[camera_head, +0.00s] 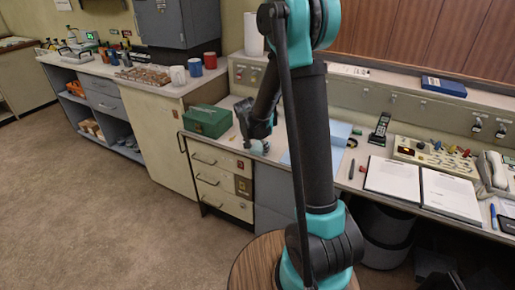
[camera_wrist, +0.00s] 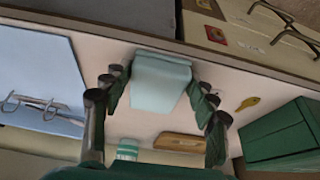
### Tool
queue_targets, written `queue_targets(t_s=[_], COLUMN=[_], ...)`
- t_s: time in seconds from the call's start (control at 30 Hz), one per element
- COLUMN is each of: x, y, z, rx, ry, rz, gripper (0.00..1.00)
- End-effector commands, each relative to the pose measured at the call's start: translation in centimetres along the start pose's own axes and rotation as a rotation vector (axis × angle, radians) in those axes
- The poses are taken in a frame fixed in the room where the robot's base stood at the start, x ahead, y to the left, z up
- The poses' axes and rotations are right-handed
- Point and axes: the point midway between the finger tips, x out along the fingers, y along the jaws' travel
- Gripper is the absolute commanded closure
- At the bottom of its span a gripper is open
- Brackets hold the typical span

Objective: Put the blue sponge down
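The pale blue sponge (camera_wrist: 160,82) is between the two fingers of my gripper (camera_wrist: 158,90) in the wrist view. The fingertips meet it on both sides, so my gripper appears shut on it. In the head view, the sponge (camera_head: 257,148) shows as a small pale patch below my gripper (camera_head: 258,140), at the front edge of the counter left of my arm. I cannot tell whether its underside touches the counter.
A green box (camera_head: 207,120) stands left of my gripper. In the wrist view, a yellow key (camera_wrist: 247,104), a brown block (camera_wrist: 180,142) and a blue folder (camera_wrist: 40,65) with a metal item on it lie around the sponge. Some bare counter shows between them.

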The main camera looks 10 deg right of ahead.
Motion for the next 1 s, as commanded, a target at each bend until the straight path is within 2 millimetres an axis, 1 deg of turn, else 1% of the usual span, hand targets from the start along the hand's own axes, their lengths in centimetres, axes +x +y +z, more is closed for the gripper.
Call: queue_targets(t_s=[0.03,0.1,0.37,0.53,0.67,1.0], x=[0.0,0.0,0.0,-0.8,-2.5,-8.5], y=[0.0,0.0,0.0,0.0,0.0,0.0], z=[0.0,0.0,0.0,-0.1,0.0,0.0], rx=[0.0,0.0,0.0,-0.001,-0.002,-0.002], ry=[0.0,0.0,0.0,0.0,0.0,-0.001], rz=[0.0,0.0,0.0,0.0,0.0,0.0], gripper=[0.32,0.25,0.25,0.25,0.25,0.25])
